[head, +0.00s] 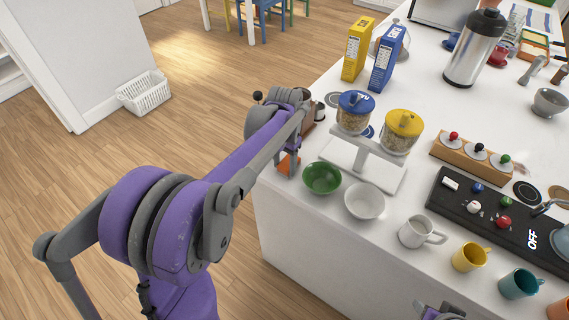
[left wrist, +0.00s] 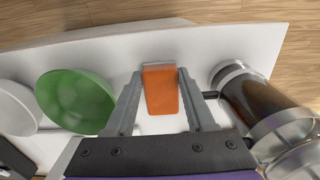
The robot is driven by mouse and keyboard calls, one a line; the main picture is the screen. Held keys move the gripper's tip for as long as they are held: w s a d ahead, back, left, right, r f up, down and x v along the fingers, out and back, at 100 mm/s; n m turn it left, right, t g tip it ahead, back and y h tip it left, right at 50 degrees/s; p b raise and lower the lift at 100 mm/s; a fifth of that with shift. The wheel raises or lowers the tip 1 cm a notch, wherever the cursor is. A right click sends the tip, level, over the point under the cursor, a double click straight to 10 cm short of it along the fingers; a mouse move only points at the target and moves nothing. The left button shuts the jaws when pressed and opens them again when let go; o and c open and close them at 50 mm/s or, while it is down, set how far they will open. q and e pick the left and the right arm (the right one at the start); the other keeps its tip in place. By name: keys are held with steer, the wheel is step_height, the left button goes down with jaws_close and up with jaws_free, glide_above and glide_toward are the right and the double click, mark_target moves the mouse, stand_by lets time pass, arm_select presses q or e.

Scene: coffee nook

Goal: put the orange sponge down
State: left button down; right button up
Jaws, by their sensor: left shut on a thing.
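The orange sponge (head: 287,165) is at the counter's left edge in the head view, partly covered by my left arm. My left gripper (head: 293,152) is shut on it. In the left wrist view the sponge (left wrist: 161,97) sits between the two grey fingers of my left gripper (left wrist: 161,76), with the white counter (left wrist: 175,42) behind it. I cannot tell whether it touches the counter. Part of my right gripper (head: 440,313) shows at the bottom edge of the head view; its fingers are not clear.
A green bowl (head: 322,179) and a white bowl (head: 364,202) stand close to the sponge. A dark cylindrical vessel with a metal rim (left wrist: 265,105) is on its other side. Two cereal dispensers (head: 403,132) stand behind the bowls. Beyond the counter edge is floor (head: 190,140).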

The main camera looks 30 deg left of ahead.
mark_target(285, 166)
arm_select(q)
steer(key=shift+c, duration=1.3)
jaws_free()
steer(key=shift+f, duration=0.1)
step_height(285, 166, up, 12)
steer(key=s+d+f+t, duration=0.3)
steer(key=s+d+f, duration=0.2)
steer(key=s, duration=0.4)
steer(key=s+d+f+n+t, duration=0.1)
steer(key=s+d+f+t, duration=0.1)
steer(key=s+d+f, duration=0.3)
steer(key=s+d+p, duration=0.1)
steer(key=s, duration=0.2)
steer(key=shift+s+f+t, duration=0.35)
steer(key=shift+f+t, duration=0.05)
